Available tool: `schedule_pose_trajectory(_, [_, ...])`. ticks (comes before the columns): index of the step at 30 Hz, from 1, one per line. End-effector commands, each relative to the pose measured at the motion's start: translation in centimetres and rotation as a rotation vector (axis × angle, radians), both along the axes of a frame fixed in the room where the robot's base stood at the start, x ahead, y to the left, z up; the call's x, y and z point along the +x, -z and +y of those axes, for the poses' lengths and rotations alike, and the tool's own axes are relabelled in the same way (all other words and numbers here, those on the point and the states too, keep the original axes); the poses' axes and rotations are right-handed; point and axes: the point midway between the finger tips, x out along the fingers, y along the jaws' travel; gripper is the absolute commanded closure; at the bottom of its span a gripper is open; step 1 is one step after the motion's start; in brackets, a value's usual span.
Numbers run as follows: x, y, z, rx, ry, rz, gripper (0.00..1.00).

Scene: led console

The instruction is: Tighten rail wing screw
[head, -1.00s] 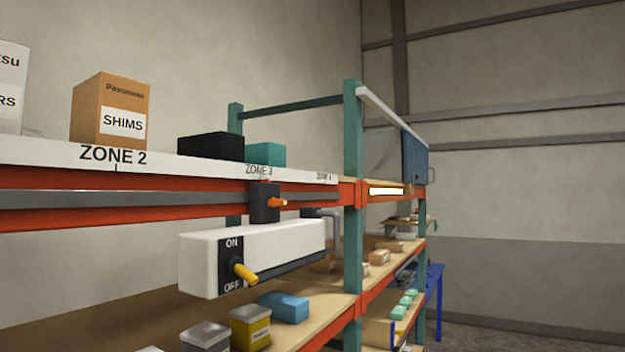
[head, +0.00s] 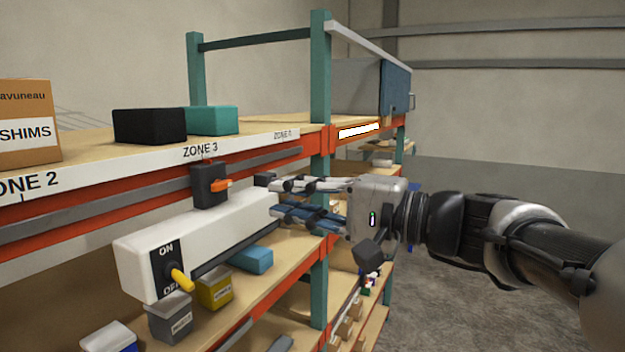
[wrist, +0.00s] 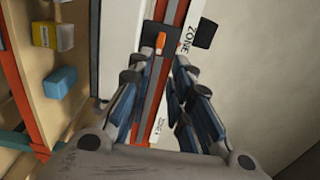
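The orange wing screw (head: 221,185) sticks out of a black clamp block (head: 205,192) on the grey rail (head: 90,213), under the ZONE 3 label. My gripper (head: 273,197) comes in from the right. Its fingertips are apart from the screw, to its right in the head view. In the wrist view my gripper (wrist: 156,78) is open and empty. The rail runs between its fingers there. The orange screw (wrist: 160,42) shows ahead of the gap, against the dark block.
A white box (head: 190,235) with a yellow ON/OFF lever (head: 182,281) sits below the rail. Black (head: 149,126) and teal (head: 211,120) boxes stand on the shelf above. A teal upright (head: 319,255) stands behind my fingers. Small bins fill the lower shelf.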

Motion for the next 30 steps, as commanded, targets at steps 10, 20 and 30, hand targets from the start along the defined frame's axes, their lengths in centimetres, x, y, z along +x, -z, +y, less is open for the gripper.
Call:
schedule_pose_trajectory(10, [2.8,-0.2,7.3,-0.001,-0.005,0.003,0.81])
schedule_pose_trajectory(20, [4.5,-0.1,11.1,-0.001,-0.001,-0.001,0.81])
schedule_pose_trajectory(30, [4.7,0.0,11.4,-0.002,0.001,0.0,0.81])
